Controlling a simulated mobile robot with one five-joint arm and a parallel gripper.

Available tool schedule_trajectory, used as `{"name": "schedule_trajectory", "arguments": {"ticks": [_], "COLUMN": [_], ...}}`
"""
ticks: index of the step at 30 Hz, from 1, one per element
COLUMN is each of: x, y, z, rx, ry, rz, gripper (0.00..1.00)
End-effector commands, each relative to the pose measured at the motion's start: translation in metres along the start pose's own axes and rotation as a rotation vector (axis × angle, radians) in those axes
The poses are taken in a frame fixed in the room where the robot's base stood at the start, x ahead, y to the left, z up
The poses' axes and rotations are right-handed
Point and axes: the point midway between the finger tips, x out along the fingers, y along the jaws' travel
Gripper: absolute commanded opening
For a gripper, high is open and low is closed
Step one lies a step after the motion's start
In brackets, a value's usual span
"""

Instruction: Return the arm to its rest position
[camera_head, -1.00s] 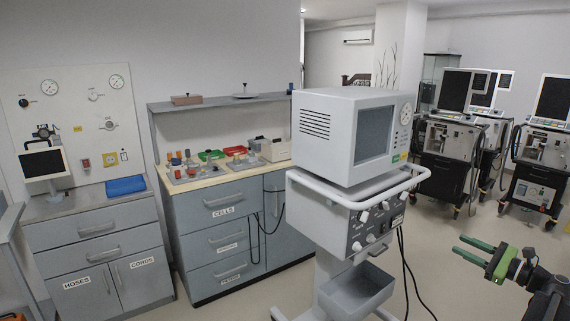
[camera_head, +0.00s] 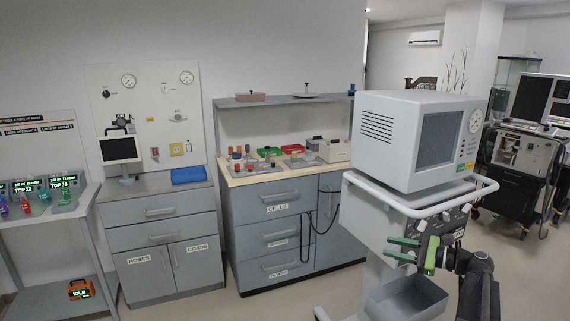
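My gripper (camera_head: 402,249), with green fingers, is at the right of the head view. Its two fingers point left and stand apart, with nothing seen between them. It shows in front of the ventilator (camera_head: 405,140), a grey and white unit with a screen on a wheeled stand. The gripper hides part of the ventilator's knob panel. I cannot tell whether it touches the ventilator. My black arm comes up from the lower right, and its elbow is bent.
A grey drawer cabinet marked CELLS (camera_head: 285,228) stands behind the ventilator. A cabinet marked HOSES and CORDS (camera_head: 160,235) is left of it. A side table (camera_head: 90,200) holds several small displays, with an orange device (camera_head: 80,289) below. More ventilators (camera_head: 520,165) stand at the right.

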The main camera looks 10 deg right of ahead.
Motion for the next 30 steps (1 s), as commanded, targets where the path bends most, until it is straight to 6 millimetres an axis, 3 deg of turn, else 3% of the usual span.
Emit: {"name": "schedule_trajectory", "arguments": {"ticks": [1, 5, 6, 9, 13, 18, 21, 27, 30], "x": [0.043, 0.133, 0.157, 0.204, 0.237, 0.241, 0.222, 0.152, 0.144], "y": [0.026, 0.097, 0.123, 0.187, 0.264, 0.343, 0.362, 0.346, 0.335], "z": [0.008, 0.020, 0.023, 0.028, 0.029, 0.018, 0.004, -0.033, -0.035], "rx": [-0.020, -0.114, -0.157, -0.287, -0.488, -0.819, -1.007, -1.333, -1.478], "ry": [0.008, 0.059, 0.078, 0.126, 0.184, 0.255, 0.299, 0.375, 0.285], "rz": [0.078, 0.284, 0.353, 0.525, 0.738, 1.031, 1.188, 1.502, 1.607], "gripper": [0.34, 0.34, 0.34, 0.34, 0.34, 0.34, 0.34, 0.34, 0.34]}}
